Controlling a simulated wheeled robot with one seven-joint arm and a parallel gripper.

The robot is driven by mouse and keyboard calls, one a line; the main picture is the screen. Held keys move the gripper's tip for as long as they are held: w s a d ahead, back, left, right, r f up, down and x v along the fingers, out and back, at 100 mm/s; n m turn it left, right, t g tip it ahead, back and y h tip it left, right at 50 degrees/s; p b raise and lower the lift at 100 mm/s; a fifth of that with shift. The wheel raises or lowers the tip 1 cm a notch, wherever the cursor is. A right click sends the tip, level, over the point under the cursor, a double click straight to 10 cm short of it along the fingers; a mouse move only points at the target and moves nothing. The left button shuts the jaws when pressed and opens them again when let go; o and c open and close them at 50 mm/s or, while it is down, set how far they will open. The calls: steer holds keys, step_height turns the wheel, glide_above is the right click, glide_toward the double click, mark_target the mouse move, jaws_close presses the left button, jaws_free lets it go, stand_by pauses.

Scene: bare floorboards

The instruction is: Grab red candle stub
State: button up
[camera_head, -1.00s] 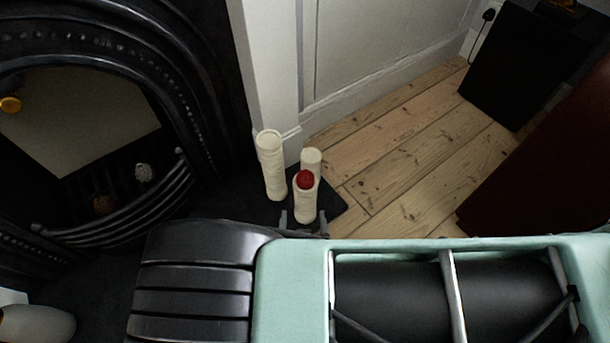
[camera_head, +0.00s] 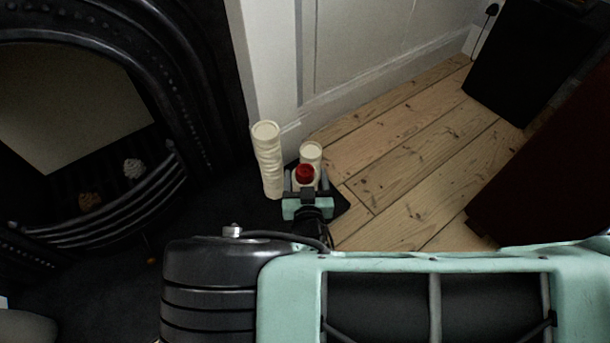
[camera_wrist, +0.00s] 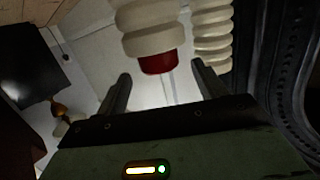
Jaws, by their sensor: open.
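The red candle stub (camera_head: 305,173) sits on top of a short cream pillar, the front one of a cluster by the wall corner. In the wrist view the stub (camera_wrist: 159,62) appears below a ribbed cream pillar (camera_wrist: 150,25), as that picture is upside down. My gripper (camera_head: 306,181) is open, with one finger on each side of the stub in the picture. In the wrist view the fingers of my gripper (camera_wrist: 161,72) are apart and nothing is clasped. I cannot tell how deep the stub lies between them. My gripper hides most of the short pillar in the head view.
A tall cream pillar (camera_head: 268,160) stands close on the left, and another cream pillar (camera_head: 311,153) just behind. The black fireplace (camera_head: 205,90) is at left, the white wall (camera_head: 370,50) behind. Bare floorboards (camera_head: 400,160) lie to the right, with a black box (camera_head: 515,65) beyond.

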mark_target(305, 163)
steer(key=w+b, duration=0.1)
steer(key=w, duration=0.1)
steer(key=w+f+b, duration=0.1)
steer(key=w, duration=0.1)
steer(key=shift+w+f+b, duration=0.1)
steer(key=shift+b, duration=0.3)
steer(key=shift+w, duration=0.45)
steer(key=c, duration=1.1)
